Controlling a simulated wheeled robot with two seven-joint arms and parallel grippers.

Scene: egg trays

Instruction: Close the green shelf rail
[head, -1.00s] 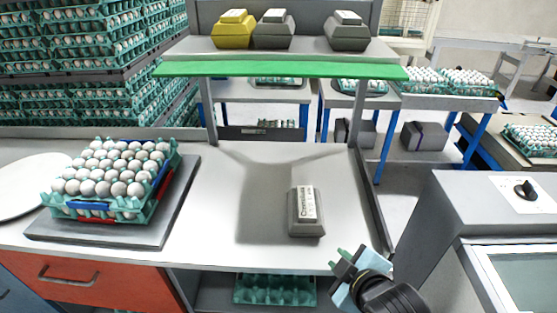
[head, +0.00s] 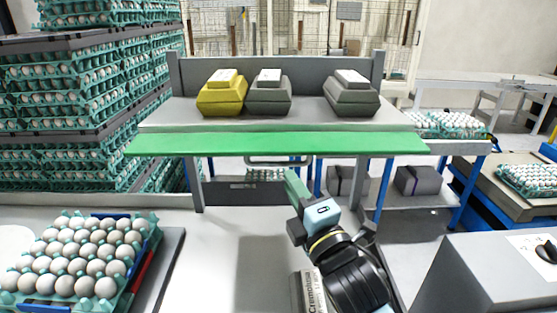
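The green shelf rail (head: 275,144) is a long flat strip along the front edge of the raised grey shelf (head: 170,115). It sticks out toward me, below the level of the boxes' tops, and does not stand upright in front of them. My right gripper (head: 294,186) is under the rail, right of its middle, pointing up with a green fingertip close to the rail's underside. Whether it touches cannot be told. One finger shows clearly, so its opening is unclear. My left gripper is out of view.
On the shelf stand a yellow egg box (head: 221,95) and two grey ones (head: 268,95) (head: 351,95). A grey box (head: 307,291) lies on the table, partly behind my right arm. A tray of eggs (head: 140,262) is at left. A grey machine (head: 480,275) is at right.

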